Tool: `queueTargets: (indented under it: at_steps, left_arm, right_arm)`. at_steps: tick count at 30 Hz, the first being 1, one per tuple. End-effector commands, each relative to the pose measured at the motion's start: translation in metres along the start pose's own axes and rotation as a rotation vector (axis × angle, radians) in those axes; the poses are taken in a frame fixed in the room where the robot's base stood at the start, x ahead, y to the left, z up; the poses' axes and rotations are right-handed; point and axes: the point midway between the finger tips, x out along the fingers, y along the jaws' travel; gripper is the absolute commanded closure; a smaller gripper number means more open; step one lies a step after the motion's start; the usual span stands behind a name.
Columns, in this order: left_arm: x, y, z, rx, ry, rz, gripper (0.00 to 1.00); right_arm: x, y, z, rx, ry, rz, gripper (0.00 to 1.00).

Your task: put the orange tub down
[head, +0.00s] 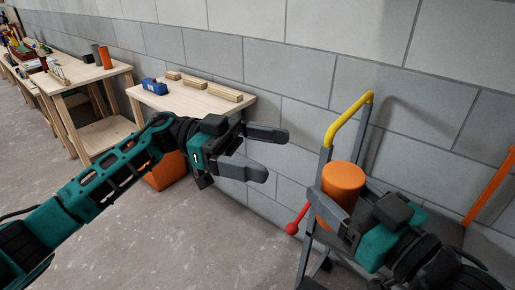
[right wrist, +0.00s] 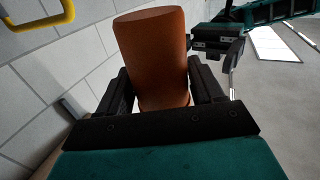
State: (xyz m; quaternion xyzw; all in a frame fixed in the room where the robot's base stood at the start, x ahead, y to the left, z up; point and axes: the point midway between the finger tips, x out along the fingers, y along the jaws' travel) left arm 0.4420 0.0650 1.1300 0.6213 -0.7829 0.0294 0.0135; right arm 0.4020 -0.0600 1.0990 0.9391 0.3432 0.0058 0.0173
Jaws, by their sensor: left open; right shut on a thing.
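The orange tub (head: 343,182) is a plain cylinder at the right of the head view. My right gripper (head: 335,212) is shut on it and holds it upright, close to a grey stepladder with a yellow top rail. The tub (right wrist: 152,58) also stands between the fingers of my right gripper (right wrist: 160,95) in the right wrist view. Its lower end is hidden there, and I cannot tell whether it touches anything below. My left gripper (head: 265,153) is open and empty in the middle of the head view, in front of the wall.
The stepladder (head: 365,105) leans near the block wall, with a red-knobbed lever (head: 292,228) beside it. A wooden table (head: 180,103) holds wood pieces and a blue tool (head: 153,86). An orange box (head: 165,172) sits behind my left arm. Bare floor (head: 190,240) lies in front.

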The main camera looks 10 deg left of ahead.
Motion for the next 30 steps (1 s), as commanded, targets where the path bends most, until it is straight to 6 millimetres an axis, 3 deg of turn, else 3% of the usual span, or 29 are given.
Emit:
queueTargets:
  at_steps: [4, 8, 21, 30]
  left_arm:
    - [-0.003, 0.002, -0.001, -0.027, -0.055, 0.031, 0.07]
    - [0.007, 0.003, -0.001, -0.032, -0.061, 0.038, 0.07]
    - [0.087, 0.006, 0.003, -0.030, -0.055, 0.037, 0.07]
    - [0.114, 0.006, 0.005, -0.031, -0.057, 0.035, 0.07]
  right_arm:
    - [0.000, 0.000, -0.001, -0.001, 0.004, 0.000, 0.77]
    - [0.000, 0.000, -0.001, -0.001, 0.004, 0.000, 0.77]
    - [0.000, 0.000, -0.001, -0.001, 0.004, 0.000, 0.77]
    - [0.000, 0.000, -0.001, -0.001, 0.004, 0.000, 0.77]
